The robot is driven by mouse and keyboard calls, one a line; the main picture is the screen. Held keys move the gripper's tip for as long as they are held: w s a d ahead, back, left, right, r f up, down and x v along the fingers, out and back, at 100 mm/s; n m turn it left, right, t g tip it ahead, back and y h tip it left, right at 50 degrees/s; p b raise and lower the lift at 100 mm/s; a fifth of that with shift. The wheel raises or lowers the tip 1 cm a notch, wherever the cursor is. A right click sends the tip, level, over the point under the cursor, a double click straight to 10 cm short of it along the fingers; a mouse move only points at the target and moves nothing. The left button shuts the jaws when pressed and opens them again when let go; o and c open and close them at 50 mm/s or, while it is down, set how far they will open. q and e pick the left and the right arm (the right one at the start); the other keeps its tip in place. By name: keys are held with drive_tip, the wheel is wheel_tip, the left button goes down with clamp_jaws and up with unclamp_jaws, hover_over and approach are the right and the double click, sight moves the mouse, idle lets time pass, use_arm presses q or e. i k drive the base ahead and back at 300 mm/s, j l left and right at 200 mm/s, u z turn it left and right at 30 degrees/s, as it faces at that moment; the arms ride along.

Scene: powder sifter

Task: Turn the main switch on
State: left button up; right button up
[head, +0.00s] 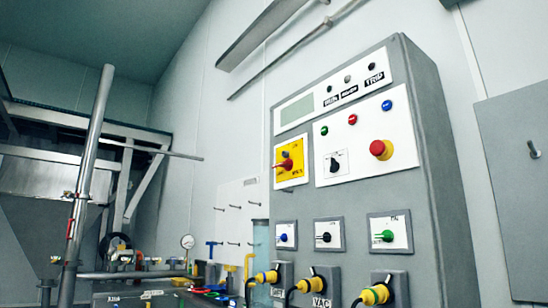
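A grey control cabinet (440,170) stands at the centre right. On its front is a red rotary switch (286,164) on a yellow plate, which looks like the main switch. Its handle seems to lie roughly sideways; the lettering around it is too small to read. To its right, a white panel carries a black selector knob (335,163), a red mushroom button (381,149) on a yellow collar, and small green, red and blue buttons. Above is a grey display (297,110) with small indicators and labels. Neither of my grippers shows in the head view.
A metal pole (90,170), frame and pipework stand at left. A grey wall box (520,180) is at right.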

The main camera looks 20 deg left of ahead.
sight(288, 164)
drive_tip(key=k+j+u, duration=0.1)
drive_tip(key=k, duration=0.35)
drive_tip(key=k+j, duration=0.3)
drive_tip(key=k, duration=0.2)
drive_tip(key=j+u, duration=0.3)
drive_tip(key=j, duration=0.25)
drive_tip(key=k+j+u, duration=0.1)
drive_tip(key=j+u, duration=0.2)
drive_tip(key=j, duration=0.25)
drive_tip(key=i+j, duration=0.15)
drive_tip(key=j, duration=0.15)
drive_tip(key=i+j, duration=0.1)
drive_tip(key=j, duration=0.2)
drive_tip(key=i+j, duration=0.15)
drive_tip(key=j, duration=0.2)
drive_tip(key=i+j+z, duration=1)
drive_tip(key=i+z, duration=0.2)
drive_tip(key=i+j+z, duration=0.4)
drive_tip(key=i, duration=0.25)
